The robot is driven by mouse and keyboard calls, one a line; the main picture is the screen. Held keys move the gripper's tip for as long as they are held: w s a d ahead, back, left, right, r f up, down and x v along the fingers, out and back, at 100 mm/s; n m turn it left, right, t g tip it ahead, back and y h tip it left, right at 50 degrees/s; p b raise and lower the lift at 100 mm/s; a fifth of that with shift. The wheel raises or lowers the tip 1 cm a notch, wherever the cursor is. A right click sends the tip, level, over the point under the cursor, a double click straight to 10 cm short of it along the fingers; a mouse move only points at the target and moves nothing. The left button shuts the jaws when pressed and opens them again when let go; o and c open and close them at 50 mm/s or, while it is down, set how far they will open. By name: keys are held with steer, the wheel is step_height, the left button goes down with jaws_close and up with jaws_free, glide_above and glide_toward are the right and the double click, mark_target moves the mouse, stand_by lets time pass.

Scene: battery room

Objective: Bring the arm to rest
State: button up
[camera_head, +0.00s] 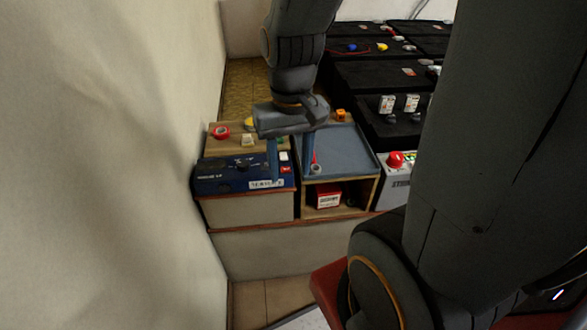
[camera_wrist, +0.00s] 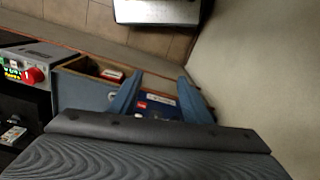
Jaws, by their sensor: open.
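My arm reaches down from the top of the head view. My gripper (camera_head: 290,172) points downward with its two fingers apart and nothing seen between them. It hangs over or in front of the dark blue box (camera_head: 225,180) and the blue-grey tray top (camera_head: 345,150); its exact height above them is hard to tell. In the wrist view my gripper (camera_wrist: 155,95) shows two blue fingers spread apart, with part of the blue box (camera_wrist: 165,110) seen between them. The wrist body hides much of the lower wrist view.
A wooden shelf holds a red and white box (camera_head: 328,198) under the tray. A grey unit with a red button (camera_head: 396,159) stands to the right. Black batteries (camera_head: 375,75) fill the back right. A pale wall (camera_head: 110,150) closes the left side. Tiled floor (camera_head: 262,300) shows below.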

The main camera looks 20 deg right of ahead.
steer(key=shift+s+n, duration=0.6)
steer(key=shift+s, duration=0.25)
steer(key=shift+a+r+p, duration=0.15)
steer(key=shift+a+p, duration=0.15)
steer(key=shift+p, duration=0.05)
stand_by(0.4)
